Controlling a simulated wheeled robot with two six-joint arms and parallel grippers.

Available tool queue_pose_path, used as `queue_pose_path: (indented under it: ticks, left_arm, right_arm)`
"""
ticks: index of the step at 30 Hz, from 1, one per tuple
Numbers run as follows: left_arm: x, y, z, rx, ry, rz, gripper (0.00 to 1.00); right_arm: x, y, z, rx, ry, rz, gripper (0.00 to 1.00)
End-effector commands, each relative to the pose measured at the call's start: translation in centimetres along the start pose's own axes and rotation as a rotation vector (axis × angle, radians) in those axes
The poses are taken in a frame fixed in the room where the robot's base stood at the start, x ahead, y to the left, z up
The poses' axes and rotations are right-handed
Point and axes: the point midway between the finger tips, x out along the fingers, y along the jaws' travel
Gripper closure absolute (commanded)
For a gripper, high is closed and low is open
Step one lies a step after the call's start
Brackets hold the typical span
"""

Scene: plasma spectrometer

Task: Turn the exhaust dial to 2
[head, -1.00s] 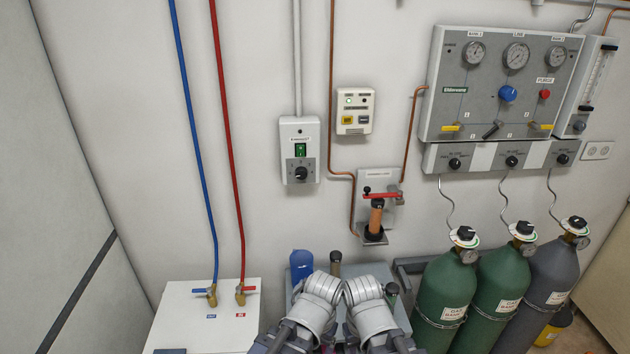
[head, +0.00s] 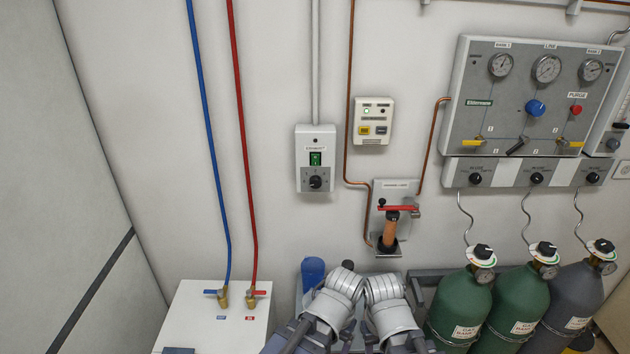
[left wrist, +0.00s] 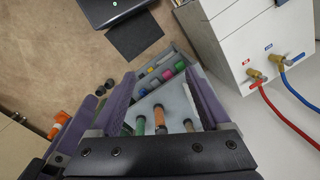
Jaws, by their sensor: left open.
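The exhaust box (head: 304,145) is a light grey unit on the back wall, near the middle of the head view. It has a lit green switch (head: 315,158) and below it a round black dial (head: 315,182). The dial's marks are too small to read, so its setting cannot be told. My arms are folded at the bottom of the head view, well below the box, and neither gripper can be made out there. In the left wrist view my left gripper (left wrist: 160,72) is open and empty, with dark purple fingers apart. The exhaust box is not in that view.
A white control box (head: 373,121) and a red-handled valve (head: 400,208) are right of the exhaust box. Further right are a gas panel (head: 520,97) and gas cylinders (head: 460,305). A white cabinet (head: 190,325) with taps stands lower left. Wall left of the box carries blue and red pipes.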

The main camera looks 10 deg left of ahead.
Motion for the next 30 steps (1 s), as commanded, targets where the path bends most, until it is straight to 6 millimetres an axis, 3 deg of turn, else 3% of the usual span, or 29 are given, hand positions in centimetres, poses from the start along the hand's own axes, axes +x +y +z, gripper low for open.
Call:
queue_pose_path:
  ticks: [8, 17, 20, 24, 27, 30]
  left_arm:
    - [0.5, -4.4, -4.4, -0.186, 0.147, -0.143, 0.2]
    - [-0.7, -11.5, -10.9, -0.435, 0.427, -0.334, 0.2]
    - [-1.9, -14.6, -13.9, -0.527, 0.581, -0.406, 0.2]
    - [-5.3, -19.6, -19.1, -0.64, 0.888, -0.492, 0.2]
    - [-8.3, -22.0, -22.6, -0.664, 1.118, -0.507, 0.2]
    - [-10.8, -23.2, -25.6, -0.642, 1.305, -0.48, 0.2]
  right_arm:
    - [1.0, -0.1, -0.1, 0.0, 0.0, 0.0, 0.5]
    - [2.4, -0.2, -0.1, 0.0, 0.0, 0.0, 0.5]
    - [3.1, -0.3, -0.2, 0.0, 0.0, 0.0, 0.5]
    - [4.6, -0.4, -0.3, 0.001, 0.0, 0.0, 0.5]
    - [5.5, -0.5, -0.3, 0.001, 0.0, 0.0, 0.5]
    - [6.3, -0.6, -0.4, 0.001, 0.0, 0.0, 0.5]
